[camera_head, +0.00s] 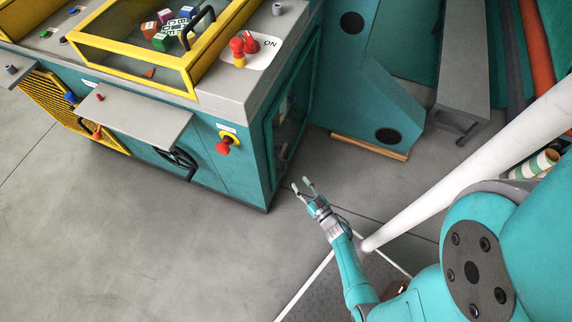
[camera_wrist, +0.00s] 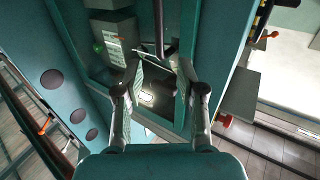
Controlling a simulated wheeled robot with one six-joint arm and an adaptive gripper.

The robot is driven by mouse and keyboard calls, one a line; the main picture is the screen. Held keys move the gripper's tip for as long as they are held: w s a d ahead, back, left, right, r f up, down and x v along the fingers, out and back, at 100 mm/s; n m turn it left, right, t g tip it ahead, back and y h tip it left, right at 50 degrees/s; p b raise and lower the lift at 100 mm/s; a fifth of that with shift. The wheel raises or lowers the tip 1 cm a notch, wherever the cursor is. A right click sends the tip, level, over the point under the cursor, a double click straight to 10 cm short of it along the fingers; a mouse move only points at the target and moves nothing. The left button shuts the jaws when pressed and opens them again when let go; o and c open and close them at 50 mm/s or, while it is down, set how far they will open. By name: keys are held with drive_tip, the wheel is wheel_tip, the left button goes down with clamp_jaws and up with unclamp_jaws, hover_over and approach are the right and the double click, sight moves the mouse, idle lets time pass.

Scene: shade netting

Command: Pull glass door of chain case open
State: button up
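The glass door (camera_head: 291,112) is a dark pane in a teal frame on the right end face of the teal machine; it looks flush with that face. In the wrist view the pane (camera_wrist: 155,97) lies ahead of my gripper, with grey parts showing behind it. A dark upright bar (camera_wrist: 159,25), apparently the door handle, reaches down to between the fingertips in the picture. My gripper (camera_head: 302,184) is open, fingers apart and empty, in front of the door's lower part. Its fingers also show in the wrist view (camera_wrist: 157,60). I cannot tell its depth from the bar.
The machine's grey top (camera_head: 268,28) carries red knobs (camera_head: 243,47) and a yellow-framed glass lid (camera_head: 140,62). A grey shelf (camera_head: 135,115) juts from its front. A teal panel (camera_head: 365,85) stands right of the door. A white pole (camera_head: 470,165) slants beside my arm. Floor before the door is clear.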

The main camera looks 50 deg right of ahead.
sight(286, 165)
drive_tip(key=x, duration=1)
drive_tip(key=shift+w, duration=0.35)
clamp_jaws()
